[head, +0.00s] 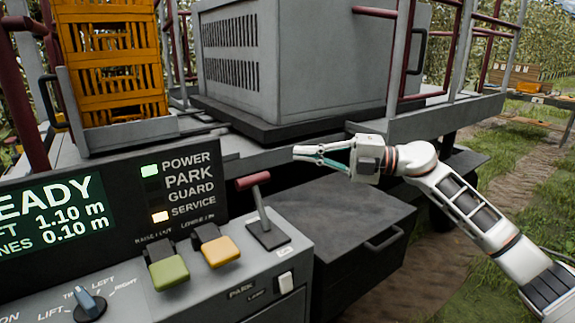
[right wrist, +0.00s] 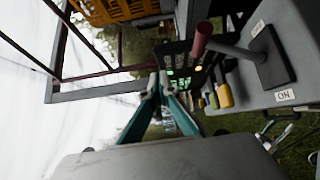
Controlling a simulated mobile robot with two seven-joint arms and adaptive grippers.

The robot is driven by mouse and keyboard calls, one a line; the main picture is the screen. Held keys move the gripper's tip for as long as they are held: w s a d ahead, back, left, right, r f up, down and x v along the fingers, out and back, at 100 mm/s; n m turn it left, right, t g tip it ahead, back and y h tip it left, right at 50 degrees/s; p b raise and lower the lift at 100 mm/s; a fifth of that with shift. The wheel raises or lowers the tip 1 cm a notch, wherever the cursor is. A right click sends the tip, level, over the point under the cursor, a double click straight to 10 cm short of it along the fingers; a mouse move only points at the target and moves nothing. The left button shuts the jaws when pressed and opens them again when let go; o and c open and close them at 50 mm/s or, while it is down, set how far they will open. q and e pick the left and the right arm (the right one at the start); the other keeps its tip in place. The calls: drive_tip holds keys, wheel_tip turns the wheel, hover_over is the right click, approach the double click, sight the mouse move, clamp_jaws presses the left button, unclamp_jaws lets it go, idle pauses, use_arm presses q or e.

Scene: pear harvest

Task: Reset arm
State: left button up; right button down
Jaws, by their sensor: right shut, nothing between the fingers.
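My right gripper (head: 300,153) is shut and empty, held in the air right of the control panel, with its fingers pointing left in the head view. Its arm comes in from the right. In the right wrist view its fingertips (right wrist: 158,80) meet, with nothing between them. A lever with a red handle (head: 254,180) stands on the panel, below and left of the fingertips and apart from them. The lever also shows in the right wrist view (right wrist: 203,38).
A dark box (head: 350,215) is below the gripper. Orange crates (head: 110,50) and a grey cabinet (head: 300,50) stand behind.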

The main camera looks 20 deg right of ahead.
drive_tip(key=shift+d+r, duration=0.15)
drive_tip(key=shift+d, duration=0.3)
